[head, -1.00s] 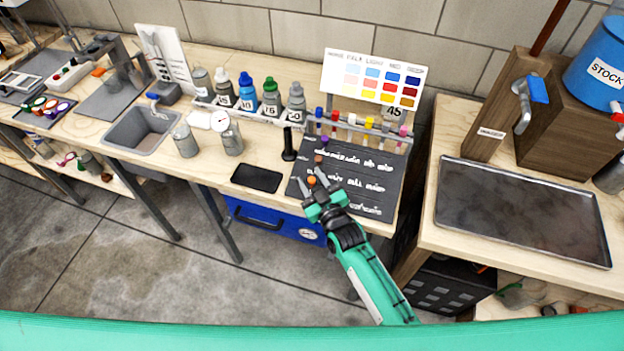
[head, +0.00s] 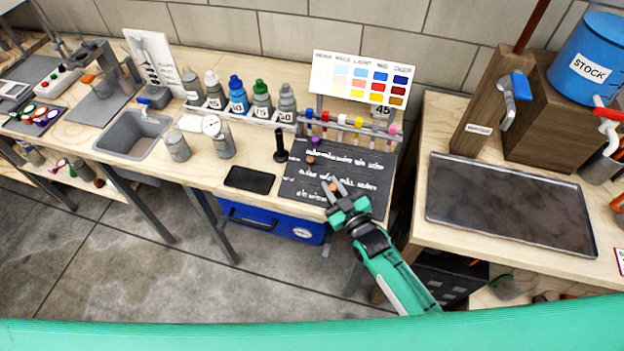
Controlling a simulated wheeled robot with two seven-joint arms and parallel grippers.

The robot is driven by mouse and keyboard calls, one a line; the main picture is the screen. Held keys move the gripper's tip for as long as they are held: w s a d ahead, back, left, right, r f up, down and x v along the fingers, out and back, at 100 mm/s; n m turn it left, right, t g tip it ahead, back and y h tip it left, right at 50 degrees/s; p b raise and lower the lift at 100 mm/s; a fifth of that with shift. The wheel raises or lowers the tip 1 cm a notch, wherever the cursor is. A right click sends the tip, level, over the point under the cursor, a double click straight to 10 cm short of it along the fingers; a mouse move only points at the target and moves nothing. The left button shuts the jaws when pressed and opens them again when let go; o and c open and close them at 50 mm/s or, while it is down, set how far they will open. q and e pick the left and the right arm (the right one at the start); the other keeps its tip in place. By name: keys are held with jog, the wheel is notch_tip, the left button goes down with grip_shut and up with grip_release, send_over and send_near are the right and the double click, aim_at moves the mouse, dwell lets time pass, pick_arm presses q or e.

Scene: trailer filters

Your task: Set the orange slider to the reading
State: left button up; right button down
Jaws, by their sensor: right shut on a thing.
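The dark slider board (head: 290,180) lies at the right end of the long bench, with rows of white marks. Its orange slider (head: 333,187) is on the lowest row, between the fingertips of my right gripper (head: 338,190). My right gripper is shut on it, and its fingers hide part of the knob and the marks beside it. A brown slider (head: 310,160) and a purple slider (head: 315,140) sit on the rows above, further left. My left gripper is not in view.
A colour chart (head: 345,84) and a rack of coloured-capped tubes (head: 357,123) stand behind the board. A metal tray (head: 510,203) is on the right bench, across a gap.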

aim_at(373, 200)
jog(key=s+d, duration=0.1)
jog(key=d, duration=0.2)
jog(key=s+d, duration=0.1)
jog(key=d, duration=0.2)
jog(key=s+d+p, duration=0.1)
jog(key=d, duration=0.2)
jog(key=shift+d, duration=0.4)
jog(key=c, duration=1.3)
grip_release()
jog(key=shift+s+d, duration=0.15)
jog(key=shift+c, duration=0.2)
jog(key=shift+s+d+f, duration=0.1)
jog(key=shift+s+f, duration=0.05)
jog(key=shift+s, duration=0.25)
jog(key=b+v, duration=0.3)
jog(key=v, duration=1)
jog(key=shift+w, duration=0.1)
